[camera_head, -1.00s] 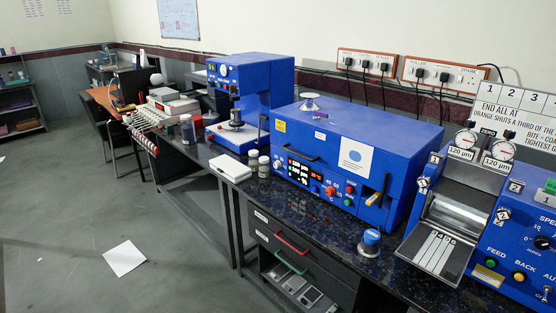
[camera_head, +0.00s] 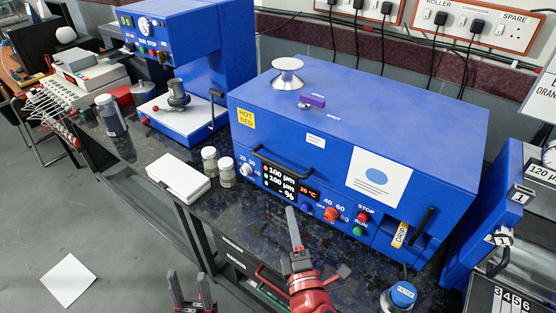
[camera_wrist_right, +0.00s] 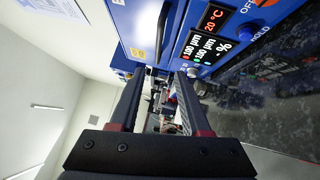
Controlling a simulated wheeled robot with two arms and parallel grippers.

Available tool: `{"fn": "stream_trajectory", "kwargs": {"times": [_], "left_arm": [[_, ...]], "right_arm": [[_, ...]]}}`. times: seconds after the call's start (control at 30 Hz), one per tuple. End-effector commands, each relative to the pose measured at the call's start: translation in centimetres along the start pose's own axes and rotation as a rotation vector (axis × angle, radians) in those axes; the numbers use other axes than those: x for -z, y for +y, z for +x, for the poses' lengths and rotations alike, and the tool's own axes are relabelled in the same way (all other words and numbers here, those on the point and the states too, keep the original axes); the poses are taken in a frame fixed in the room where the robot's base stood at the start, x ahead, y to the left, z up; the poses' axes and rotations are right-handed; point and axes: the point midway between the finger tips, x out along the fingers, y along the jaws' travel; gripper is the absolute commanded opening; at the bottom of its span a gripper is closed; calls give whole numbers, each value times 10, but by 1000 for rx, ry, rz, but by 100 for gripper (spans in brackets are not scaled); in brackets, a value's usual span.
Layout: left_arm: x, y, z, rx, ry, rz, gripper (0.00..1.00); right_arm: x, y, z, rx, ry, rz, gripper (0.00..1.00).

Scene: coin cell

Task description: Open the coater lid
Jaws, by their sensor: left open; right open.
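The coater (camera_head: 350,130) is a blue box with a "HOT BED" label, and its flat lid (camera_head: 400,105) lies down. A dark bar handle (camera_head: 285,164) is on its front, above the display (camera_head: 283,175). The handle also shows in the right wrist view (camera_wrist_right: 162,32), beyond the fingertips. My right gripper (camera_head: 318,243) is open and empty in front of the coater's panel, below the handle and apart from it. In the right wrist view its two dark fingers (camera_wrist_right: 160,85) are spread. My left gripper (camera_head: 190,290) is open and empty at the bottom edge, further from the coater.
A metal funnel-like part (camera_head: 288,75) and a purple latch-like piece (camera_head: 312,101) are on the lid. Two small jars (camera_head: 226,172) and a white box (camera_head: 178,178) stand left of the coater. A blue filter knob (camera_head: 403,294) is at front right. Another blue machine (camera_head: 490,215) stands close on the right.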

Motion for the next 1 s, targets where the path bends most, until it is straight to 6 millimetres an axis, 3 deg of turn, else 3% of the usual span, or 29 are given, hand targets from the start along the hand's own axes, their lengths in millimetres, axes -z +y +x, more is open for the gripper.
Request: {"fn": "stream_trajectory", "kwargs": {"times": [0.17,0.7,1.0], "left_arm": [[2,0,11,0,0,0,50],[7,-2,41,0,0,0,50],[8,-2,45,0,0,0,50]], "right_arm": [[-2,4,23,2,-7,-3,47],[-1,4,138,-1,-3,1,47],[-1,1,169,1,-2,1,47]]}}
